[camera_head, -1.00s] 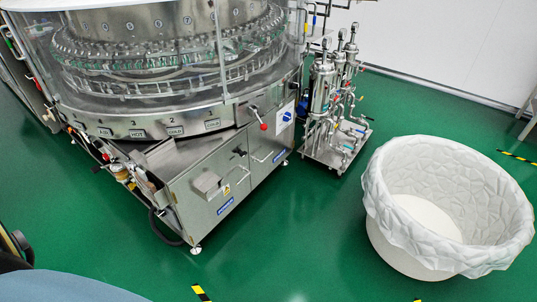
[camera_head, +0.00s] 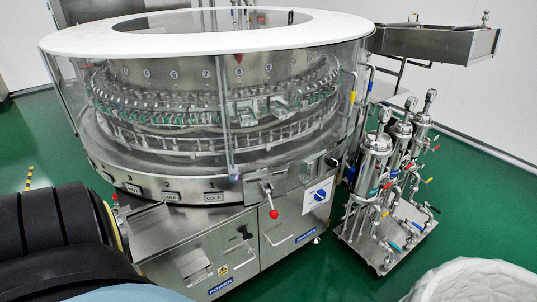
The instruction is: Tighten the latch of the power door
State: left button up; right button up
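The rotary washer (camera_head: 215,110) is a round steel machine with a clear guard and a white top ring. On the front of its base is a steel door with a blue label reading POWER (camera_head: 222,284). The power door (camera_head: 222,262) looks shut, flush with the cabinet front. A small dark latch (camera_head: 245,233) sits near its upper right; how tight it is cannot be told. Neither of my grippers is in view, and nothing touches the door.
A skid of steel filters (camera_head: 385,190) stands to the right. A white-lined bin (camera_head: 465,283) is at the lower right. Green floor is open between bin and cabinet.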

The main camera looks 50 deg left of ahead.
aim_at(247, 236)
jog(key=u, duration=1.4)
